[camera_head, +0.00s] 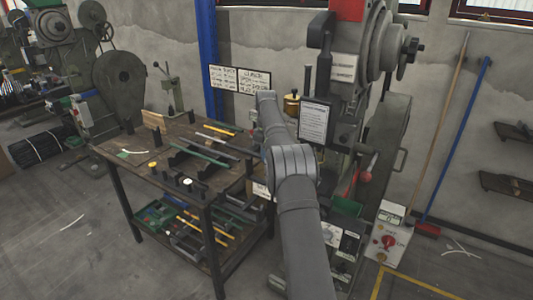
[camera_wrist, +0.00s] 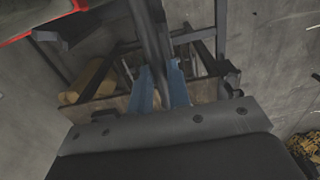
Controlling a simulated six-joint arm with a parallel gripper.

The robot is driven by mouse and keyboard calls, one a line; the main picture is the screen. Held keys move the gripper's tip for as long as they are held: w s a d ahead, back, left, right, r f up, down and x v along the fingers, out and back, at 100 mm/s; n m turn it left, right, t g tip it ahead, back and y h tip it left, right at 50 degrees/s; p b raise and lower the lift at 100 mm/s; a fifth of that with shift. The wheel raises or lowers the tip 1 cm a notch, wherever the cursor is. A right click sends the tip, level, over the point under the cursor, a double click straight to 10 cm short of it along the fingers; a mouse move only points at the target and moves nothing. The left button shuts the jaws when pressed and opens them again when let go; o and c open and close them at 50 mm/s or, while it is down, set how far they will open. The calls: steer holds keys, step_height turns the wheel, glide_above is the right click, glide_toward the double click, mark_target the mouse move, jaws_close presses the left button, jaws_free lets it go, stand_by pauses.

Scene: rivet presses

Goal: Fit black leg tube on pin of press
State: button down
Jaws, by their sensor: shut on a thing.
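In the wrist view, the two blue-grey fingers of my gripper (camera_wrist: 160,82) are shut on a long dark tube, the black leg tube (camera_wrist: 150,35). The tube runs from between the fingers to the top edge of the picture. In the head view, my arm reaches up in front of the large grey-green press (camera_head: 345,78) at the right of the bench. My gripper and the held tube cannot be made out clearly there. I cannot pick out the press pin in either view, nor tell whether the tube touches it.
A wooden workbench (camera_head: 150,137) with several tubes and small parts stands left of the press. Its lower shelf holds more tubes and a green tray (camera_head: 153,215). A control box (camera_head: 388,240) stands at the press's lower right. Long-handled tools (camera_head: 455,140) lean on the wall.

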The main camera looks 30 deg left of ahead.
steer(key=shift+f, duration=0.9)
steer(key=c, duration=1.3)
jaws_free()
